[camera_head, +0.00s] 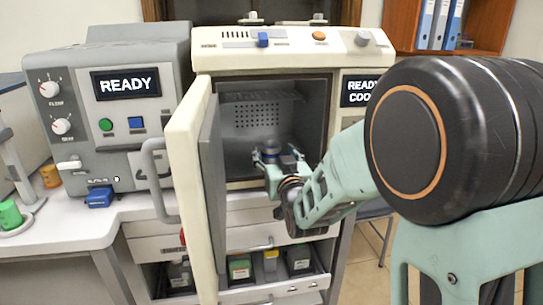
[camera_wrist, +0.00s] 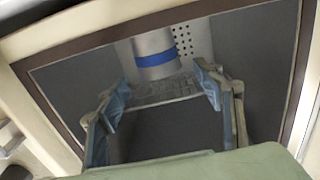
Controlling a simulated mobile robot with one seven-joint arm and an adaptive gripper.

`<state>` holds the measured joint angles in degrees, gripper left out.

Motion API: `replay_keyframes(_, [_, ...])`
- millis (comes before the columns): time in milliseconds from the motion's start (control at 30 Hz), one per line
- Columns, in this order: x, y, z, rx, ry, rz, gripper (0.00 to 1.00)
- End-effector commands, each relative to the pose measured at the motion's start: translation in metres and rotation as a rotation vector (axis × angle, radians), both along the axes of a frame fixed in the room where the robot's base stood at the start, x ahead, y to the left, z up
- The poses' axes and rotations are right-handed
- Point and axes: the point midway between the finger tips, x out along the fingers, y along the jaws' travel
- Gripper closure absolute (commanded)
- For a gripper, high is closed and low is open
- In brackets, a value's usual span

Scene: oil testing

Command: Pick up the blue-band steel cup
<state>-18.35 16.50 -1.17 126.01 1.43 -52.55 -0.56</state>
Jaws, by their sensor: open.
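The blue-band steel cup (camera_wrist: 154,52) stands inside the open oven chamber, ahead of my gripper in the wrist view. Nothing shows between the fingers. I cannot tell the exact gap to the cup.
The oven door (camera_head: 190,180) stands open on the left of the chamber (camera_head: 300,110). A grey machine (camera_head: 120,100) reading READY is further left. An open drawer (camera_head: 285,285) with several containers lies below. A green cup (camera_head: 10,214) stands at the far left.

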Motion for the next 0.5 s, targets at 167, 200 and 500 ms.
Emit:
replay_keyframes(167, [0.021, 0.006, -0.003, 0.0, 0.001, 0.0, 0.39])
replay_keyframes(200, [0.026, 0.008, -0.004, 0.0, 0.001, 0.0, 0.39])
replay_keyframes(500, [0.049, 0.014, -0.003, 0.001, 0.0, -0.001, 0.39])
